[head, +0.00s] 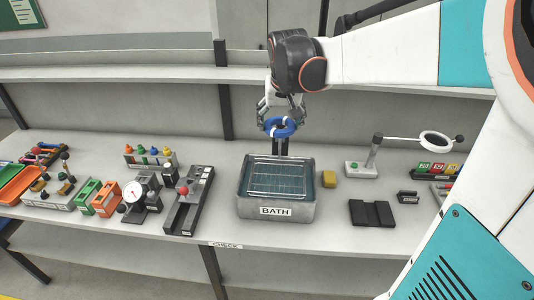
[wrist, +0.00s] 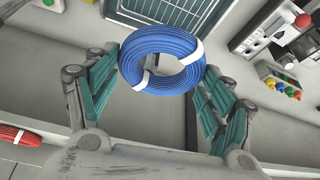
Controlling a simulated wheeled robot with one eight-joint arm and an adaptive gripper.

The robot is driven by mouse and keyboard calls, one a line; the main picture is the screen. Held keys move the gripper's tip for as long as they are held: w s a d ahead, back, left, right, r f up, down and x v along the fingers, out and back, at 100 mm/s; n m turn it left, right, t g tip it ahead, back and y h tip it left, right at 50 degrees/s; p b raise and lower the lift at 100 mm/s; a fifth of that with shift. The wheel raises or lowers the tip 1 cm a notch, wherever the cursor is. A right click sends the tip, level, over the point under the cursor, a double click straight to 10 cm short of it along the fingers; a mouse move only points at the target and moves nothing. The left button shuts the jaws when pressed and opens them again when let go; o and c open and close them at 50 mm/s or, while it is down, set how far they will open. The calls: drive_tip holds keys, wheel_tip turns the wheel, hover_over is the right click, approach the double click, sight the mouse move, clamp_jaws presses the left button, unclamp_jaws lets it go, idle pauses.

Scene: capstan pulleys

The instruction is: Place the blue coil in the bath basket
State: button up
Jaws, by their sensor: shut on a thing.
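The blue coil (head: 280,127) is a ring of blue cable with white ties, held up in the air above the back edge of the bath. My gripper (head: 279,116) is shut on it. In the wrist view the coil (wrist: 160,62) sits between the teal-padded fingertips of my gripper (wrist: 163,75). The bath (head: 277,212) is a grey box labelled BATH, standing on the bench. The wire basket (head: 280,178) lies inside it, over blue-green liquid. In the wrist view the basket (wrist: 165,12) shows at the top, beyond the coil.
Left are a rail fixture with a red knob (head: 188,200) and a dial gauge (head: 135,193). A shelf (head: 140,73) runs behind.

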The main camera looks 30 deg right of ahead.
sight(277, 176)
wheel_tip(277, 176, down, 20)
drive_tip(key=b, duration=0.6)
drive_tip(key=shift+r, duration=0.15)
drive_tip(key=shift+f, duration=0.2)
drive_tip(key=o, duration=1.1)
drive_tip(key=shift+r, duration=0.1)
drive_tip(key=shift+c, duration=0.2)
drive_tip(key=p+v, duration=0.4)
drive_tip(key=v, duration=0.8)
drive_tip(key=shift+r, duration=0.2)
